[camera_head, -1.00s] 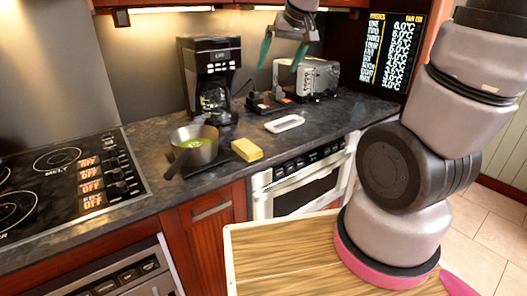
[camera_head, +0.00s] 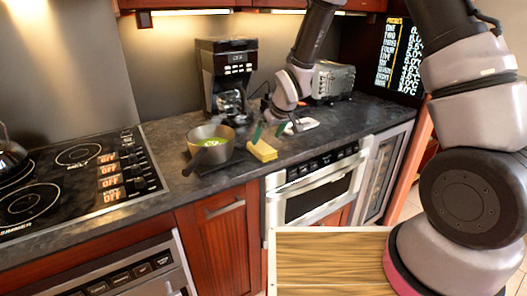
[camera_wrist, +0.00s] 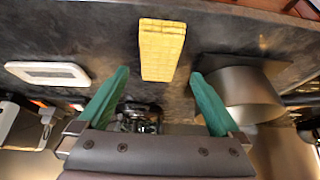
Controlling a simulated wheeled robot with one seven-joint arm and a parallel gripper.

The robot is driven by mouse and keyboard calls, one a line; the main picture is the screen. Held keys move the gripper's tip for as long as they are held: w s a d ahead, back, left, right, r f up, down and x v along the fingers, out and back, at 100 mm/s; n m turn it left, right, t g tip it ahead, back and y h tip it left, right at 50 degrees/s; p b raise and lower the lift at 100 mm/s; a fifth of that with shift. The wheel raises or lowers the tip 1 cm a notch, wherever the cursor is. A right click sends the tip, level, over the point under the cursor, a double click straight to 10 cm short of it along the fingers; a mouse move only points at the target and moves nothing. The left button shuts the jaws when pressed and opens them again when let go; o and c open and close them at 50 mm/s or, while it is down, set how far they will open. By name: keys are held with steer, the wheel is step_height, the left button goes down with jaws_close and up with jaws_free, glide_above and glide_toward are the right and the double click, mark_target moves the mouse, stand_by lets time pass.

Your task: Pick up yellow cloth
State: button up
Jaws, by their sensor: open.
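The yellow cloth (camera_head: 263,151) is a folded yellow block on the dark counter, just right of the pot. In the wrist view the yellow cloth (camera_wrist: 162,49) lies beyond the fingertips, roughly centred between them. My gripper (camera_head: 268,131) is just above and behind the cloth in the head view. In the wrist view my gripper (camera_wrist: 158,73) has its two green fingers spread wide with nothing between them. The fingers appear apart from the cloth.
A coffee maker (camera_head: 226,78) stands behind. A white dish (camera_wrist: 48,74) and a toaster (camera_head: 333,80) are to the cloth's right. The stove (camera_head: 75,185) is far left.

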mark_target(262, 147)
steer(key=x, duration=0.6)
steer(key=shift+w+f, duration=0.15)
steer(key=shift+w, duration=0.1)
steer(key=shift+f, duration=0.2)
stand_by(0.4)
steer(key=c, duration=1.3)
step_height(262, 147, up, 10)
steer(key=shift+r, duration=0.25)
